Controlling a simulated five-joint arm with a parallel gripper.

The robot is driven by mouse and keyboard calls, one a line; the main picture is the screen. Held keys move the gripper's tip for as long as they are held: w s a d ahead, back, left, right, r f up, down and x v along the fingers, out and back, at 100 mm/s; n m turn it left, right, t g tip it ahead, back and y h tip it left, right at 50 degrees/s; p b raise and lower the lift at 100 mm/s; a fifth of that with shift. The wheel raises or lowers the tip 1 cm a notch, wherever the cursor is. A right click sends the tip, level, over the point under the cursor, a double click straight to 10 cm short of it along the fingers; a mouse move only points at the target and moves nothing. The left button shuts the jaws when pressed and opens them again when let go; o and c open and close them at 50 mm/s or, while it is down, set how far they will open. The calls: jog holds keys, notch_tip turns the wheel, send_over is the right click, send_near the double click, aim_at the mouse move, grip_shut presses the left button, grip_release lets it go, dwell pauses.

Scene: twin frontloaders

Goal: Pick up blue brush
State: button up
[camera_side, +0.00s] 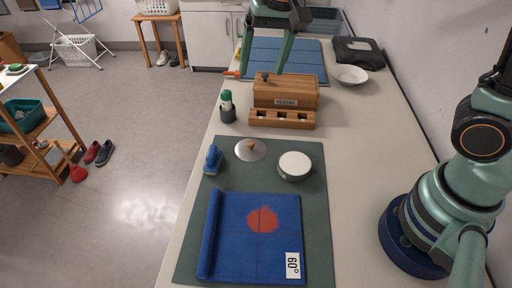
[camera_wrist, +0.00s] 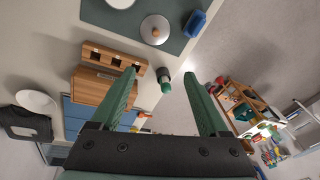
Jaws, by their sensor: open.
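The blue brush (camera_side: 212,159) lies on the dark green mat (camera_side: 319,185), near its far left corner, left of the metal lid. In the wrist view the blue brush (camera_wrist: 194,23) shows at the top, beyond my fingertips. My gripper (camera_side: 273,62) is at the top of the side view, high over the far end of the counter, well apart from the brush. In the wrist view my gripper (camera_wrist: 160,76) has its two green fingers spread wide, with nothing held between them.
A metal lid with a wooden knob (camera_side: 250,150), a round white-topped pot (camera_side: 295,166) and a rolled blue cloth (camera_side: 235,240) lie on the mat. A green-capped bottle in a dark cup (camera_side: 227,107) and a wooden box (camera_side: 285,91) stand beyond it. The counter's left edge is close to the brush.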

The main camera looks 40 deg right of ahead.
jog(key=w+a+f+m+g, duration=0.2)
jog(key=w+a+f, duration=0.2)
jog(key=a+f, duration=0.25)
jog(key=m, duration=0.2)
send_over(211, 151)
notch_tip(211, 151, down, 4)
jog(key=f, duration=0.1)
jog(key=shift+g+h, duration=0.3)
notch_tip(211, 151, down, 11)
jog(key=shift+f, duration=0.1)
grip_shut()
notch_tip(211, 151, up, 20)
